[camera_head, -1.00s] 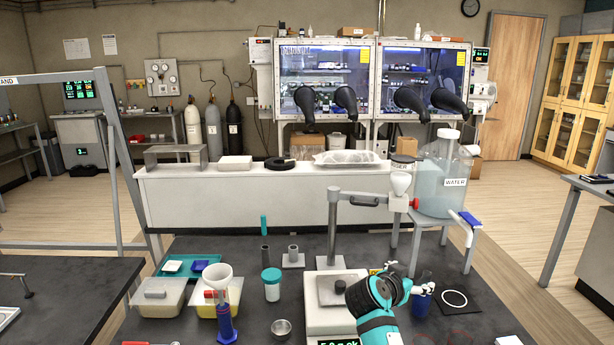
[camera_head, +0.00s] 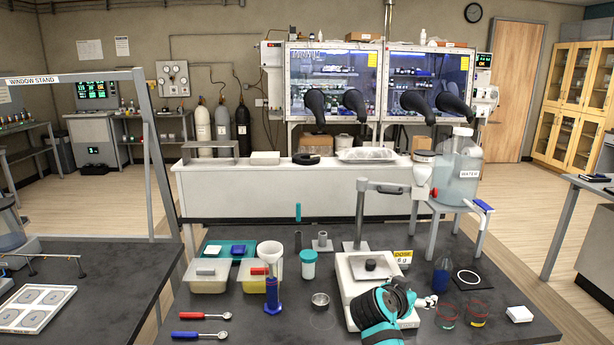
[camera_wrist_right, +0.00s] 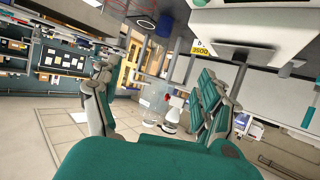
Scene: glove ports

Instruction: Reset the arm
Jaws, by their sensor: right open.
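My right arm, teal and black, comes in from the bottom of the head view. Its gripper (camera_head: 428,301) is over the front of the dark bench, just right of the balance (camera_head: 345,268). In the right wrist view the two fingers (camera_wrist_right: 157,92) stand wide apart with nothing between them. A small blue bottle (camera_head: 441,275) stands upright behind the gripper, apart from it. My left gripper is in neither view.
Two beakers (camera_head: 446,317) and a white block (camera_head: 519,314) stand right of the gripper. A funnel on a blue stand (camera_head: 272,290), tubs and two spoons (camera_head: 201,335) are on the left. A clamp stand (camera_head: 361,215) rises behind the balance. A water carboy (camera_head: 458,168) stands behind right.

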